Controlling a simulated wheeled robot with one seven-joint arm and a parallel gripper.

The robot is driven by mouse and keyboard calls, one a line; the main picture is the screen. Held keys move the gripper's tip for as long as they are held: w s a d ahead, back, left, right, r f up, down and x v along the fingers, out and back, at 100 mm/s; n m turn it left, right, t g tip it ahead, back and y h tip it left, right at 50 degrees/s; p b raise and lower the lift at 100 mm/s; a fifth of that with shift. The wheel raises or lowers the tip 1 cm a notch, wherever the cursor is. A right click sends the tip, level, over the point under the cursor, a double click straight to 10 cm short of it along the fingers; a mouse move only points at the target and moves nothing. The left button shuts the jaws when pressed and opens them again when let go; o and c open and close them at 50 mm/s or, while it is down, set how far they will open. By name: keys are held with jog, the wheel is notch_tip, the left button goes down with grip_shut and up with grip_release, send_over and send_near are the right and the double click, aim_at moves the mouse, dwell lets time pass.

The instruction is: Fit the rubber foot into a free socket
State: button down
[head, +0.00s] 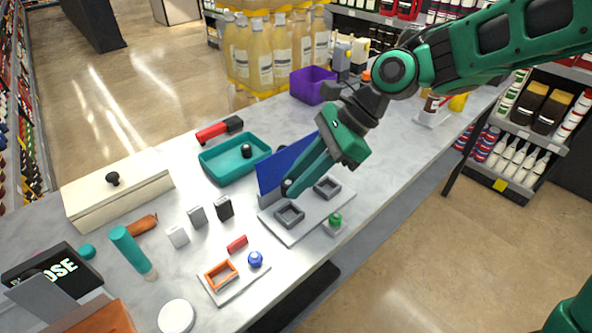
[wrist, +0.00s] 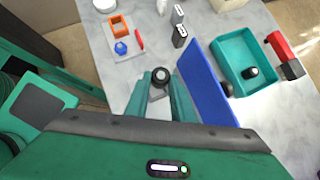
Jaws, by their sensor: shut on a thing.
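My gripper (head: 290,188) is shut on a black, round-topped rubber foot (wrist: 161,74), held between the teal fingertips (wrist: 160,86). In the head view only a small dark part of this foot (head: 286,184) shows at the fingertips. It is over the left part of a pale base plate (head: 305,228). Two grey square sockets show on the plate: a near one (head: 289,214) and a farther right one (head: 327,187); both look empty. Whether the foot touches anything below is hidden. Another black foot (head: 246,151) lies in a teal tray (head: 211,171).
A blue upright panel (head: 281,166) stands close beside my fingers; it also shows in the wrist view (wrist: 209,80). An orange frame and a blue knob (head: 256,259) are nearer. Small grey blocks (head: 198,216) stand left.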

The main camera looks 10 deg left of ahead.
send_over(299, 210)
jog(key=shift+a+f, duration=0.1)
jog(key=shift+f, duration=2.15)
jog(key=shift+f, duration=0.9)
jog(key=c, duration=1.4)
grip_release()
jog(key=shift+c, duration=0.2)
jog(key=shift+r, duration=0.15)
jog(key=v, duration=1)
jog(key=shift+d+r, duration=0.2)
jog(key=shift+d, duration=0.05)
jog(key=shift+w, duration=0.1)
